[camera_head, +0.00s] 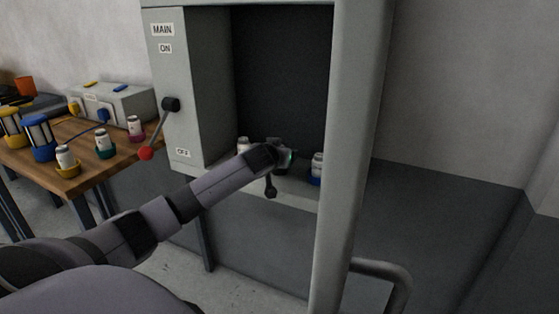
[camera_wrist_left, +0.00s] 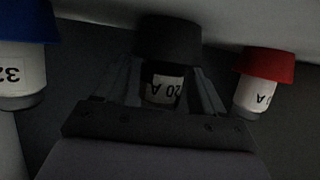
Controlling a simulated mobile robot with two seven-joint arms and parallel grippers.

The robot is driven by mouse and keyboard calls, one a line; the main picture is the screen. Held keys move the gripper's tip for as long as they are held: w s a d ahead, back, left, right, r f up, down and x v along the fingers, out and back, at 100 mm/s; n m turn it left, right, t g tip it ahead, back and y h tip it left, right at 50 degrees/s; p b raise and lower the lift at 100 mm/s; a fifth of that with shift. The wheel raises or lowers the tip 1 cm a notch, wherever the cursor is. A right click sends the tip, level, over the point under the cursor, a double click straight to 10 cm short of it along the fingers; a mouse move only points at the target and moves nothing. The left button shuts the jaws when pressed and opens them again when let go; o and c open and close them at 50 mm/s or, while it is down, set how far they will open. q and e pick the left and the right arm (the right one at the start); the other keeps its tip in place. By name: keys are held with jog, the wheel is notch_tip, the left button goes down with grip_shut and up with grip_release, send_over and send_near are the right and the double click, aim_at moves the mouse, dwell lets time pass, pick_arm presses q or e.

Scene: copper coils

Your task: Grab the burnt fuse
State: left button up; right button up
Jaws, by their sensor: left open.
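In the left wrist view, a dark, blackened-looking fuse (camera_wrist_left: 163,88) with "20 A" on its label sits at a black socket (camera_wrist_left: 167,38). I take it for the burnt fuse. My left gripper (camera_wrist_left: 160,76) is open, with one finger on each side of this fuse; whether they touch it I cannot tell. In the head view my left gripper (camera_head: 284,157) is inside the grey cabinet (camera_head: 183,85) and hides the middle fuse. My right gripper is not in view.
A white fuse with a blue base (camera_head: 317,168) stands right of my gripper, and another white fuse (camera_head: 243,145) left of it. A wooden table (camera_head: 90,178) at left holds several fuses.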

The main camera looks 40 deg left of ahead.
pick_arm(q)
jog(key=shift+w+a+f, duration=0.15)
jog(key=shift+w, duration=0.2)
jog(key=c, duration=1.1)
